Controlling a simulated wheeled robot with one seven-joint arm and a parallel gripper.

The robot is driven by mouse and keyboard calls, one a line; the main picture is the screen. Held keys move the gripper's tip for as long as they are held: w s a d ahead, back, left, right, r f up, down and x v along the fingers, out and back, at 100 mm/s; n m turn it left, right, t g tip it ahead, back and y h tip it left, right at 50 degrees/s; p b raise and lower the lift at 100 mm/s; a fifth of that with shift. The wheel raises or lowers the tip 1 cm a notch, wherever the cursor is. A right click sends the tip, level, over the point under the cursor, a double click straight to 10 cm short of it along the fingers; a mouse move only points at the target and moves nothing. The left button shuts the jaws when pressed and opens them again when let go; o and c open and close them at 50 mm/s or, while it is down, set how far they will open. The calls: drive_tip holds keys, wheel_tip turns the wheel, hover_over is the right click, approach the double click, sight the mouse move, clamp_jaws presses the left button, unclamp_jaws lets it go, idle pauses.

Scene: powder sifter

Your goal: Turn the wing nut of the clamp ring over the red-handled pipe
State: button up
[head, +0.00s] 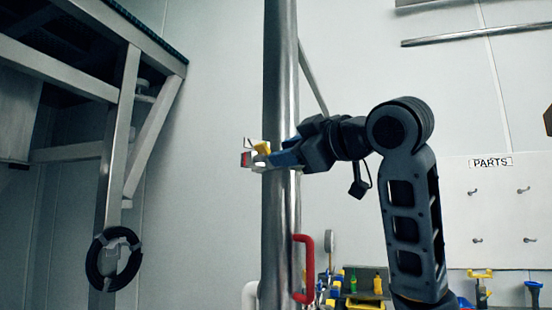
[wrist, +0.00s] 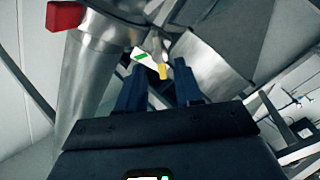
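A tall steel pipe (head: 279,90) stands upright in the head view, with a red handle (head: 309,268) low on its right side. In the wrist view the pipe (wrist: 88,85) runs down the left, with a red part (wrist: 66,16) at the top left. My gripper (head: 268,157) is level with the pipe's middle, its fingers crossing in front of it. In the wrist view its two blue fingers stand apart. A small yellow piece (wrist: 162,72) and a white-and-green tag (wrist: 145,58) show just beyond the fingertips. The clamp ring and wing nut are not clearly distinguishable.
A steel frame (head: 117,130) with a coiled black hose (head: 113,259) stands at the left. A pegboard marked PARTS (head: 500,205) hangs at the right. Several coloured tools and bottles (head: 365,290) stand low behind my arm. A white pipe (head: 250,295) stands beside the steel one.

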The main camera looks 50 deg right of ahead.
drive_tip(key=shift+s+a, duration=0.15)
drive_tip(key=shift+s, duration=0.65)
drive_tip(key=shift+s+a, duration=0.15)
drive_tip(key=shift+s, duration=0.65)
drive_tip(key=w+a+f+m+t+y, duration=0.1)
drive_tip(key=w+a+f+m, duration=0.2)
drive_tip(key=f, duration=0.7)
drive_tip(key=w+f+m+y, duration=0.15)
drive_tip(key=w+f, duration=0.25)
drive_tip(key=f, duration=0.6)
drive_tip(key=s+a+f+m+g+h, duration=0.1)
drive_tip(key=s+a+f+m, duration=0.2)
drive_tip(key=f, duration=0.7)
drive_tip(key=s+a+f+m+h, duration=0.15)
drive_tip(key=a+f, duration=0.35)
drive_tip(key=f, duration=0.5)
drive_tip(key=s+a+f+g+y, duration=0.1)
drive_tip(key=s+a+f, duration=0.3)
drive_tip(key=s+f, duration=0.25)
drive_tip(key=s+a+f+g, duration=0.1)
drive_tip(key=s+a+f, duration=0.2)
drive_tip(key=s+f, duration=0.35)
drive_tip(key=s+a+n+g+y, duration=0.1)
drive_tip(key=s+a+n+y, duration=0.1)
drive_tip(key=s, duration=1.6)
drive_tip(key=shift+s+a+f, duration=0.25)
drive_tip(key=shift+a+f, duration=0.1)
drive_tip(key=shift+a, duration=0.25)
